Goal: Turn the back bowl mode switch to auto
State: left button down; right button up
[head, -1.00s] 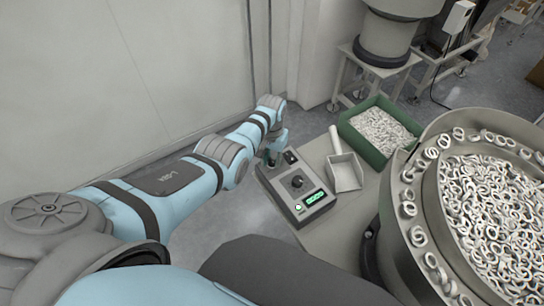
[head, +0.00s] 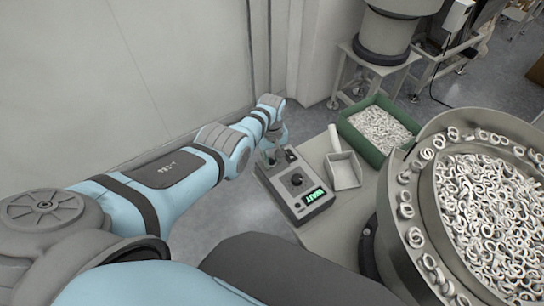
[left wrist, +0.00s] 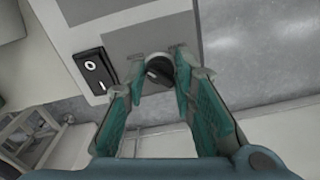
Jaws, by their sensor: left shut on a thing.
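The control box (head: 290,203) is grey and stands at the left edge of the bench. My left gripper (head: 270,157) reaches down onto its far left corner. In the left wrist view, my left gripper (left wrist: 160,66) is shut on the black rotary mode switch (left wrist: 158,72), one finger on each side. The switch pointer is partly shaded, so its exact setting is hard to read. A black rocker switch (left wrist: 94,70) sits beside it. The box also has a larger black dial (head: 297,179) and a lit green display (head: 314,196). My right gripper is out of view.
A large bowl feeder (head: 425,200) full of rings fills the right side. Another feeder (head: 385,40) stands behind.

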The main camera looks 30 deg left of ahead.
aim_at(271, 159)
pick_arm(q)
jog(key=shift+n, duration=0.3)
jog(key=c, duration=1.4)
grip_release()
jog(key=shift+o, duration=0.2)
notch_tip(271, 159, up, 12)
